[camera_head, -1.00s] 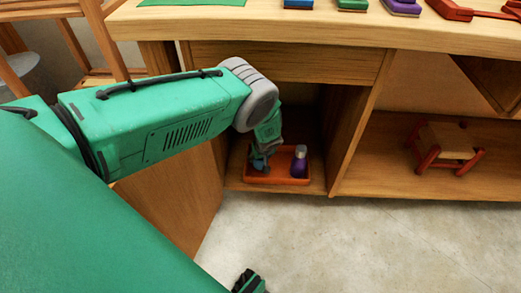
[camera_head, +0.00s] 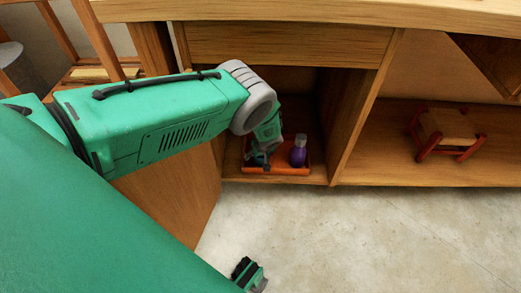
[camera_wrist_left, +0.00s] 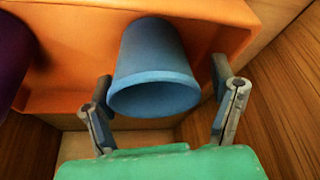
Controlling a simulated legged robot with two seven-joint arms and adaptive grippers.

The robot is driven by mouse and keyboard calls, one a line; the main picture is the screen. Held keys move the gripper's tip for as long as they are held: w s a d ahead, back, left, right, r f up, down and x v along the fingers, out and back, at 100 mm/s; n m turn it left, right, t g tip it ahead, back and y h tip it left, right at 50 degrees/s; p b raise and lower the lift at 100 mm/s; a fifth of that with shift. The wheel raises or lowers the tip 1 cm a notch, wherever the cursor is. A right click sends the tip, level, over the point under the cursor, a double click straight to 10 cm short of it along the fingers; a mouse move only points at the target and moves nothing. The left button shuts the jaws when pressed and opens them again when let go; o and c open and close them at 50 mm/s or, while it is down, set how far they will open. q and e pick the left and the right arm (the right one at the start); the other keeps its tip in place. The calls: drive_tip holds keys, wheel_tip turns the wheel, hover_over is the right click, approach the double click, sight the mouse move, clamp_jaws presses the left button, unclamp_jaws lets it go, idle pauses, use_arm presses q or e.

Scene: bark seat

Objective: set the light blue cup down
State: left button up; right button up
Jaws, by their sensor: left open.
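The light blue cup (camera_wrist_left: 155,65) is in the orange tray (camera_wrist_left: 75,103), its mouth facing my left wrist camera. My left gripper (camera_wrist_left: 165,100) is open, with one finger on each side of the cup near its rim. Small gaps show between fingers and cup. In the head view my left gripper (camera_head: 260,156) reaches down into the cabinet at the left part of the tray (camera_head: 285,171). There the cup is mostly hidden by the gripper.
A purple bottle (camera_head: 298,152) with a grey top stands in the tray to the right of my gripper. Wooden cabinet walls (camera_head: 352,122) close in the compartment. A small red-legged stool (camera_head: 446,131) sits in the bay to the right.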

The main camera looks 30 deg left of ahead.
use_arm(q)
drive_tip(key=p+v, duration=0.6)
drive_tip(key=v, duration=0.6)
drive_tip(key=shift+d+r, duration=0.2)
drive_tip(key=shift+r, duration=0.05)
drive_tip(key=shift+f, duration=0.1)
